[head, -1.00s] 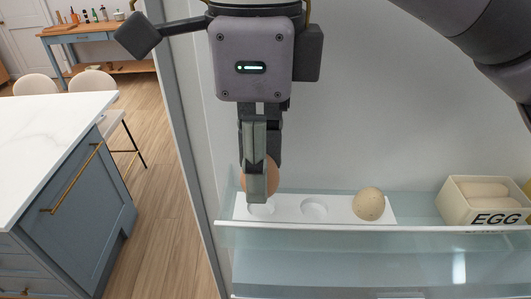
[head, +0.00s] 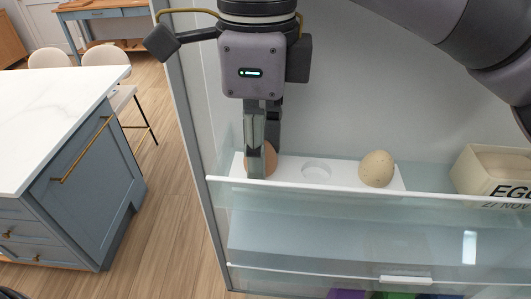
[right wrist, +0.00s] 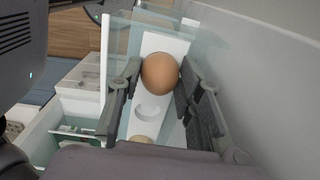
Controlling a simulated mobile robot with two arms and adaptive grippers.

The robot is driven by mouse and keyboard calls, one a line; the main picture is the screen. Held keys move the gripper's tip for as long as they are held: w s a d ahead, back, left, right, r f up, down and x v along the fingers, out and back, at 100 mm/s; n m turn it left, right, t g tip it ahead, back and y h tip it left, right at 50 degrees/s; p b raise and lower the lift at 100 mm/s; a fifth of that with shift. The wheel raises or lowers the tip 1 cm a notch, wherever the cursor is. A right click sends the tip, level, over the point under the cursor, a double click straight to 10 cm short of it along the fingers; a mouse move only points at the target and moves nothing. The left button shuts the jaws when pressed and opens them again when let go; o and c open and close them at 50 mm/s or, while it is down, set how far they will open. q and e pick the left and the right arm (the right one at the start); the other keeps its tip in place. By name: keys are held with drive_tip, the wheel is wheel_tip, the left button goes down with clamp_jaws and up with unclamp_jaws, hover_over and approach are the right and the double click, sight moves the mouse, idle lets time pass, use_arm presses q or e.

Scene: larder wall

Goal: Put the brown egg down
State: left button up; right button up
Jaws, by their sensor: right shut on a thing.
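The brown egg (right wrist: 159,73) sits between the two fingers of my right gripper (right wrist: 158,84), which is shut on it. In the head view the right gripper (head: 262,165) points down and partly hides the egg (head: 248,160) at the left end of a white egg holder (head: 340,178). The egg is low over the leftmost hollow; I cannot tell whether it touches the holder. The middle hollow (head: 316,168) is empty. A pale speckled egg (head: 377,168) stands in the right hollow. My left gripper is not in view.
The holder stands on a glass door shelf with a white front rim (head: 330,193). A carton marked EGG (head: 490,178) stands at the right of the shelf. Another glass shelf (head: 330,245) lies below. A kitchen island (head: 80,150) stands at the left, with floor between.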

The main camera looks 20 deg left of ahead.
drive_tip(key=o, duration=0.9)
drive_tip(key=shift+r, duration=0.1)
drive_tip(key=shift+c, duration=0.2)
drive_tip(key=shift+r, duration=0.1)
wheel_tip(320, 180, up, 12)
